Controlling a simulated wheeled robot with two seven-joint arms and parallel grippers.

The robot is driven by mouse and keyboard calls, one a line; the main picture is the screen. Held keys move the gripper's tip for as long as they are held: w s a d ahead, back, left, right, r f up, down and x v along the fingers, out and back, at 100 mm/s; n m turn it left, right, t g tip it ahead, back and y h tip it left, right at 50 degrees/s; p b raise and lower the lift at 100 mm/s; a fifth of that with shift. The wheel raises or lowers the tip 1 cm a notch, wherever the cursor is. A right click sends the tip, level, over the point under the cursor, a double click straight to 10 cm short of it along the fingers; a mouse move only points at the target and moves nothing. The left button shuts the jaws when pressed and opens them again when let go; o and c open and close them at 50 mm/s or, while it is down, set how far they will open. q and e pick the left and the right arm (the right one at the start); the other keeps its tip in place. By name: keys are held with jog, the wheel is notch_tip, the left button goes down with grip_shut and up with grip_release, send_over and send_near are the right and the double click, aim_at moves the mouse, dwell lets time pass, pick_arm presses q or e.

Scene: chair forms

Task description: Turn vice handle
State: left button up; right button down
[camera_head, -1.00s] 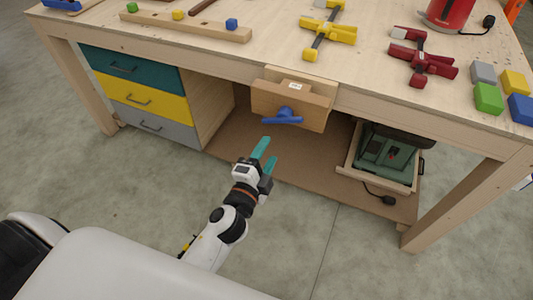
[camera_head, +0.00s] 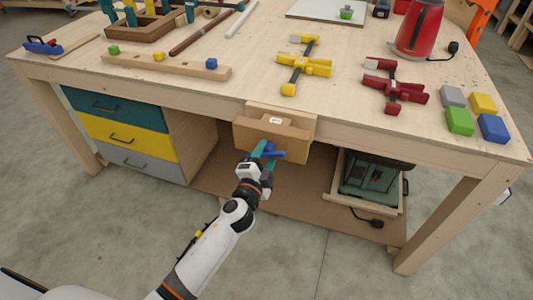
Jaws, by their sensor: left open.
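The wooden vice (camera_head: 286,134) is mounted on the front edge of the workbench. Its blue handle (camera_head: 278,154) sits low on the front face and lies about level. My left gripper (camera_head: 264,155) has teal fingers and is at the handle, with the fingers open and overlapping it in the view. The handle is partly hidden by the fingers, and I cannot tell whether they touch it. My right gripper does not show.
The workbench top (camera_head: 200,100) holds a yellow clamp (camera_head: 304,66), a red clamp (camera_head: 394,88), a red kettle (camera_head: 418,30) and several coloured blocks. Drawers (camera_head: 120,130) stand below on the left. A green tool case (camera_head: 370,182) lies in an open tray on the right.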

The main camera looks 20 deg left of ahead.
pick_arm(q)
jog(key=shift+w, duration=0.55)
jog(key=c, duration=1)
jog(key=shift+d+f+m, duration=0.1)
jog(key=shift+m, duration=1.3)
jog(key=o, duration=1)
